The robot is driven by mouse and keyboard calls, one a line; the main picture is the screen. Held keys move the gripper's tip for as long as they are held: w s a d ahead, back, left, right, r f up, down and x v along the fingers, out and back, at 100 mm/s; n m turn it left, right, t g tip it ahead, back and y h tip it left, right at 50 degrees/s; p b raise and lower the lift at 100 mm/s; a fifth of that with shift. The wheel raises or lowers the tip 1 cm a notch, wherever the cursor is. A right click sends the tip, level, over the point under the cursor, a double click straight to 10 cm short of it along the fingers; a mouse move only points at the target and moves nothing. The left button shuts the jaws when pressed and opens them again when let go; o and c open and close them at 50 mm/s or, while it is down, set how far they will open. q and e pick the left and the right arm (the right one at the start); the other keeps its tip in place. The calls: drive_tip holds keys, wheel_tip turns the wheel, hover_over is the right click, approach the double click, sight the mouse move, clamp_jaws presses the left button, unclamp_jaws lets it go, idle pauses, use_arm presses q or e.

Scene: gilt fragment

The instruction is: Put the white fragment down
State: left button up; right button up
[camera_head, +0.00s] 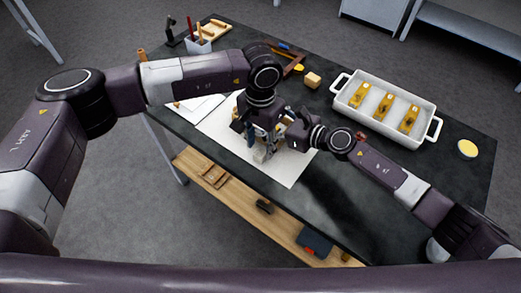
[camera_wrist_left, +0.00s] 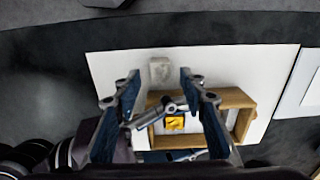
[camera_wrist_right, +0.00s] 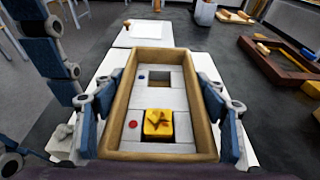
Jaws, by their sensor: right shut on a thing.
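The white fragment (camera_wrist_left: 160,70) is a small pale block standing on the white sheet (camera_wrist_left: 110,65); it also shows in the head view (camera_head: 261,154). My left gripper (camera_wrist_left: 157,88) is open, its fingers on either side of the fragment with gaps between. My right gripper (camera_wrist_right: 157,105) is shut on the wooden frame (camera_wrist_right: 207,125), with a finger against each long side. The frame holds pale tiles, a gold piece (camera_wrist_right: 158,124), red and blue dots and a dark square gap (camera_wrist_right: 159,78). In the head view my arms hide most of the frame.
A small wooden block (camera_head: 312,80), a yellow disc (camera_head: 467,148) and a tool cup (camera_head: 199,45) stand around. The table's front right is clear.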

sight(260, 151)
use_arm(q)
wheel_tip(260, 151, up, 8)
drive_tip(key=shift+f, duration=0.15)
drive_tip(key=shift+o, duration=0.6)
drive_tip(key=shift+w+r, duration=0.1)
drive_tip(key=shift+r, duration=0.25)
wheel_tip(260, 151, down, 12)
drive_tip(key=shift+r, duration=0.1)
clamp_jaws()
wheel_tip(260, 151, up, 10)
